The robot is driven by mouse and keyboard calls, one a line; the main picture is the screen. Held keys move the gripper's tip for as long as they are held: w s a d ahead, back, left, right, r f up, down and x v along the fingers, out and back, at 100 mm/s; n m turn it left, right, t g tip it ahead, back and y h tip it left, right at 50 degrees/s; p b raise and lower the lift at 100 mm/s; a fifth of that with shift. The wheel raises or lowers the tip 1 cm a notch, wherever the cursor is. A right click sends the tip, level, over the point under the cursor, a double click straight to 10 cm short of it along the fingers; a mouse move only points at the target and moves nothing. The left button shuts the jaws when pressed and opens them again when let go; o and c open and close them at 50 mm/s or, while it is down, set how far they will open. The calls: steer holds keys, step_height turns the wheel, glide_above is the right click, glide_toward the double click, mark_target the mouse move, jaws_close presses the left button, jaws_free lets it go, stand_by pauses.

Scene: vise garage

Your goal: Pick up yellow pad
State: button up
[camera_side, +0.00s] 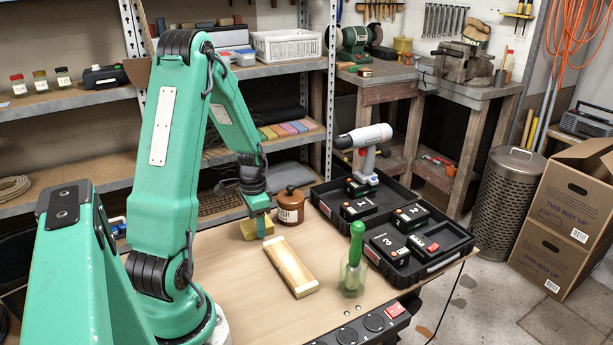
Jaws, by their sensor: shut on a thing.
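The yellow pad (247,230) is a small yellow block near the back left of the wooden bench top. My gripper (261,222) is at the pad and shut on it, with one blue-green finger in front of the pad's right part. I cannot tell whether the pad touches the bench or hangs just above it. The rest of the gripper's grip is hidden behind the finger and the pad.
A brown lidded jar (291,207) stands close to the right of my gripper. Bare bench (230,275) lies in front.

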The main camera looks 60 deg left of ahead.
steer(key=shift+r, duration=0.15)
steer(key=shift+r, duration=0.9)
step_height(320, 180, up, 2)
steer(key=shift+r, duration=0.15)
steer(key=w+d+r, duration=0.3)
steer(key=d+r, duration=0.3)
steer(key=d, duration=0.5)
steer(key=shift+d+r, duration=0.15)
steer(key=shift+r, duration=0.15)
steer(key=shift+o, duration=0.9)
steer(key=shift+c, duration=0.6)
